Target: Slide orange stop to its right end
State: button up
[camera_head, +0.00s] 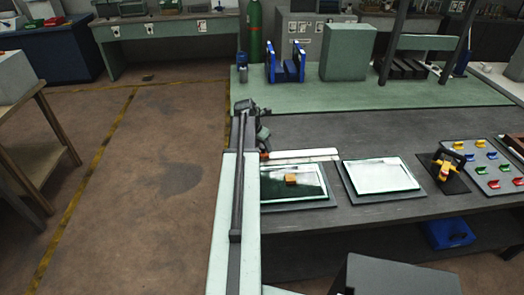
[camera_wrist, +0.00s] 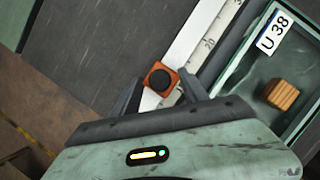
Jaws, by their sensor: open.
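The orange stop (camera_wrist: 169,92), with a round black knob on top, sits on a white scale rail (camera_wrist: 204,32) in the wrist view. In the head view the white rail (camera_head: 305,155) lies on the bench behind a framed tray, and a small bit of the orange stop (camera_head: 264,156) shows at its left end. My gripper (camera_wrist: 161,79) is open, with one dark finger on each side of the stop. I cannot tell whether either finger touches it. In the head view my arm partly hides the gripper and the rail's left end.
A tray (camera_wrist: 233,75) labelled U 38 holds a wooden block (camera_wrist: 282,95), close to the right finger. In the head view a second light panel (camera_head: 380,176) lies to the right, then a yellow device (camera_head: 446,170) and a board of coloured pieces (camera_head: 490,183).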

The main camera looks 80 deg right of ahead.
grip_shut()
dwell(1.4)
